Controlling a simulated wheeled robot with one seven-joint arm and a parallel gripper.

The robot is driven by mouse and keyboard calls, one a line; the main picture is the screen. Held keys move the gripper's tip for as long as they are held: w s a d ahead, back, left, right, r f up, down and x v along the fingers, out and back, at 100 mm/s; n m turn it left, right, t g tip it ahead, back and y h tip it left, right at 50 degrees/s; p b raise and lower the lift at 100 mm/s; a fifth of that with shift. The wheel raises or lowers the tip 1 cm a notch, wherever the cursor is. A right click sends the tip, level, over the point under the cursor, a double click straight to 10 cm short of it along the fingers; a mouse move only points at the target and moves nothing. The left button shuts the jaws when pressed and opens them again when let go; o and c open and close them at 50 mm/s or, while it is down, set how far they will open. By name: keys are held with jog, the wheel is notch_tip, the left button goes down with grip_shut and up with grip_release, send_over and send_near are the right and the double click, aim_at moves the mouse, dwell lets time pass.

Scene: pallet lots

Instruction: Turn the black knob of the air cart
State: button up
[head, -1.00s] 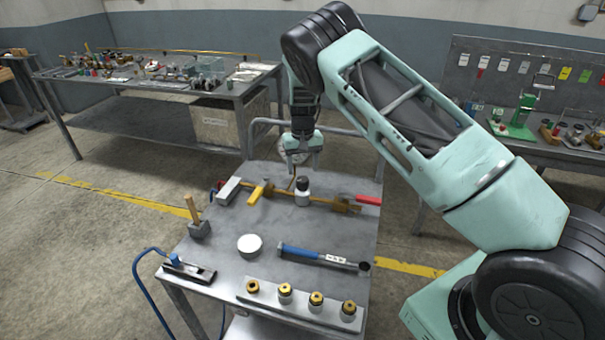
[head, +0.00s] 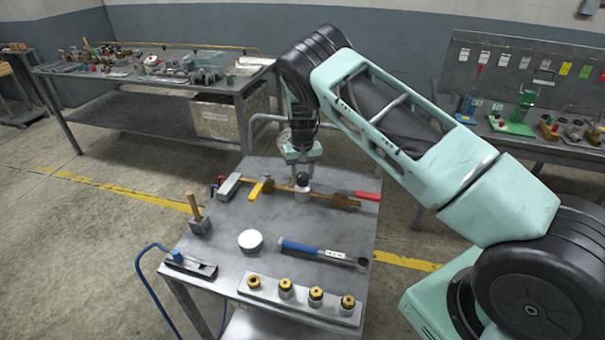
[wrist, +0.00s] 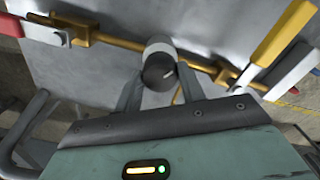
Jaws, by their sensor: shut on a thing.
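The black knob (wrist: 158,73) has a pale pointer mark and tops a white-silver cylindrical body (wrist: 160,48) on the brass pipe. My gripper (wrist: 161,80) points down at it, with one finger on each side, shut on the knob. In the head view my gripper (head: 302,170) is over the far part of the cart's grey top (head: 220,245) and mostly covers the knob. The silver body (head: 303,188) shows just below the fingers.
On the pipe are a yellow lever (head: 257,189) to the left and a red handle (head: 367,196) to the right. A rail (head: 262,118) runs behind.

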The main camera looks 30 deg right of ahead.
aim_at(303, 176)
jog(key=shift+f+m+b, duration=0.2)
jog(key=shift+m+b, duration=0.8)
jog(key=shift+m, duration=0.1)
jog(key=shift+r+m+b, duration=0.2)
jog(key=shift+m+b, duration=0.35)
jog(key=shift+m, duration=0.75)
jog(key=o, duration=1)
jog(key=shift+c, duration=0.2)
notch_tip(303, 176, up, 18)
jog(key=b, duration=0.3)
jog(key=shift+f+b, duration=0.25)
jog(key=shift+b, duration=0.1)
jog(key=shift+s+f, duration=0.1)
